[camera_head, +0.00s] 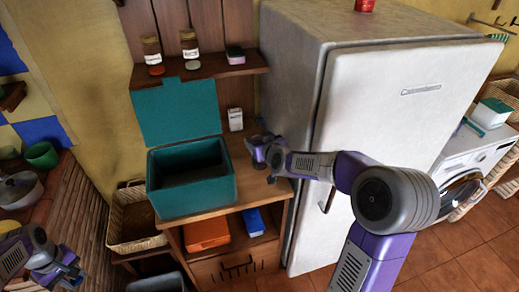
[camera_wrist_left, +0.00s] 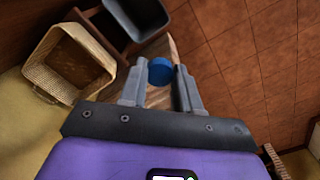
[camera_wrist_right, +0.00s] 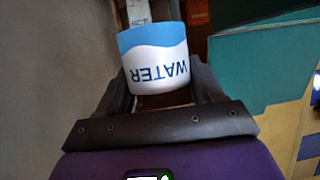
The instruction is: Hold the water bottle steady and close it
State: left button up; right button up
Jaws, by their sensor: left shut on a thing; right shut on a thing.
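The water bottle (camera_wrist_right: 155,62), white with a blue wave band and the word WATER, shows in the right wrist view between the fingers of my right gripper (camera_wrist_right: 158,92). The lettering appears upside down there, and the bottle's mouth cannot be made out. In the head view my right gripper (camera_head: 268,160) is over the wooden counter, right of the teal box, and hides most of the bottle. My left gripper (camera_wrist_left: 160,75) is shut on a round blue cap (camera_wrist_left: 161,71), held in the air. In the head view my left gripper (camera_head: 68,268) is low at the left, apart from the bottle.
An open teal box (camera_head: 190,196) stands on the counter, with a white carton (camera_head: 235,119) behind. A fridge (camera_head: 375,95) rises close on the right. Jars (camera_head: 189,44) stand on the shelf above. A wicker basket (camera_head: 128,222) is left of the counter.

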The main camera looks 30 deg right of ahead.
pick_arm(q)
jog(key=shift+r, duration=0.4)
pick_arm(e)
notch_tip(320, 180, up, 2)
jog(key=shift+r, duration=0.1)
jog(key=o, duration=0.6)
jog(key=c, duration=0.8)
pick_arm(q)
jog(key=shift+f, duration=0.1)
pick_arm(e)
jog(key=shift+c, duration=0.2)
